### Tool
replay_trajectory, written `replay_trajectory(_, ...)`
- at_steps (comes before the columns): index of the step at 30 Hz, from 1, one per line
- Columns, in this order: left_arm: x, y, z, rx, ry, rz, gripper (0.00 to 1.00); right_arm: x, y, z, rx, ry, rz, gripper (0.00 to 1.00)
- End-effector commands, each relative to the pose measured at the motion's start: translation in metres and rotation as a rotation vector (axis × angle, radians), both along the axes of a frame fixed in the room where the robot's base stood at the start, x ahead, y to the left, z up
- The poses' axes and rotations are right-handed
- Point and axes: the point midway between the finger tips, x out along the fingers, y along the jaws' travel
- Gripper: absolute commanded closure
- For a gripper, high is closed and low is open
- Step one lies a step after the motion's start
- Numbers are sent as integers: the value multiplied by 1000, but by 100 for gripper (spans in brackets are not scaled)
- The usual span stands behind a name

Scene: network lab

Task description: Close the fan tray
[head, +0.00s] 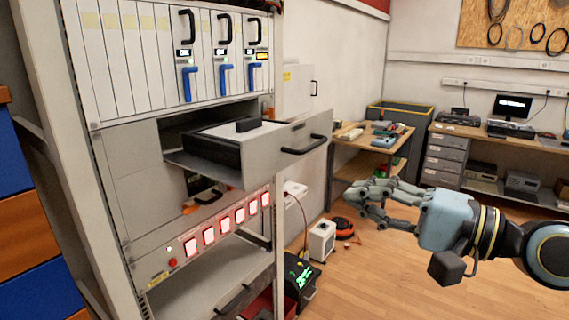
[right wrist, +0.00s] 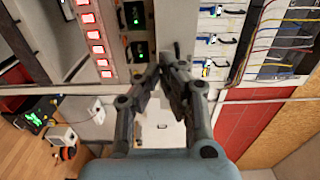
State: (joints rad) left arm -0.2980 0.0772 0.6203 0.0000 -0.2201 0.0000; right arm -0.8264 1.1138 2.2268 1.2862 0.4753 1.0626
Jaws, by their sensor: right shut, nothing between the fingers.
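The fan tray (head: 262,160) is pulled out of the rack in the head view. Its grey front panel with a black handle (head: 303,145) stands well forward of the rack face, and a dark block shows inside the tray. My right gripper (head: 352,197) is shut and empty, to the right of and lower than the tray front in the picture, apart from it. In the right wrist view the fingers (right wrist: 163,75) come together with nothing between them. The tray is hard to make out there. My left gripper is not in view.
The rack (head: 110,190) holds upright modules with blue latches (head: 187,82) above the tray and a row of red-lit units (head: 228,222) below it. A white box (head: 321,240) stands on the floor. A workbench (head: 375,150) is behind. The wooden floor at front right is clear.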

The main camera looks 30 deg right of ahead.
Motion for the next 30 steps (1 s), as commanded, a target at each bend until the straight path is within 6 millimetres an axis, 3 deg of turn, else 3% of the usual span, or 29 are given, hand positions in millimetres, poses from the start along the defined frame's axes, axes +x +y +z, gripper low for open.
replay_trajectory(9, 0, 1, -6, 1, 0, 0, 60, 44, 17, 1, 9, -8, -7, 100)
replay_trajectory(16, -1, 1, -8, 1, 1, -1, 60, 64, 26, 0, 2, -5, -5, 100)
replay_trajectory(22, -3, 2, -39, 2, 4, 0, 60, 99, 40, -4, 4, -7, -4, 100)
replay_trajectory(30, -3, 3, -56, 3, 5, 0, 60, 121, 50, -2, 2, -1, -2, 100)
